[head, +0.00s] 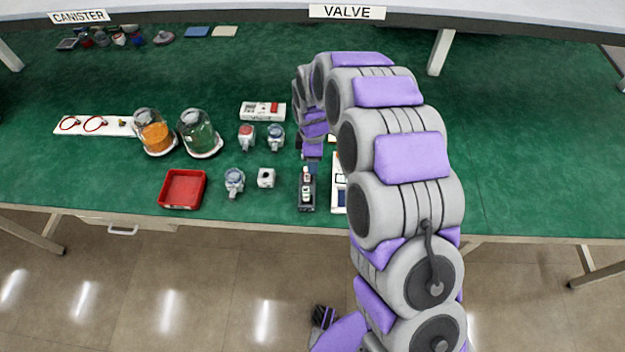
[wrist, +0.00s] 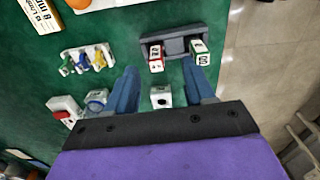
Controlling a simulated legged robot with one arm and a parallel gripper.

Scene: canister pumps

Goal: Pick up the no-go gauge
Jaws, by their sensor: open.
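The dark holder (head: 307,205) stands near the table's front edge, and it also shows in the wrist view (wrist: 175,44). It holds two small white blocks. The red-marked one (wrist: 155,58), which looks like the no-go gauge, is on the left in the wrist view; the green-marked one (wrist: 200,54) is on the right. My gripper (wrist: 160,67) is open and empty. In the wrist view its fingertips lie on either side of the red-marked gauge, the right one close to the green-marked block. The height gap is unclear. My gripper (head: 313,165) partly covers the holder's far end in the head view.
A white cube with a hole (head: 266,178) and several small valve parts (head: 234,181) lie left of the holder. A red tray (head: 182,189) and two glass-domed canisters (head: 198,134) stand farther left. A white panel (head: 339,190) is close on the right. The table right of my arm is clear.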

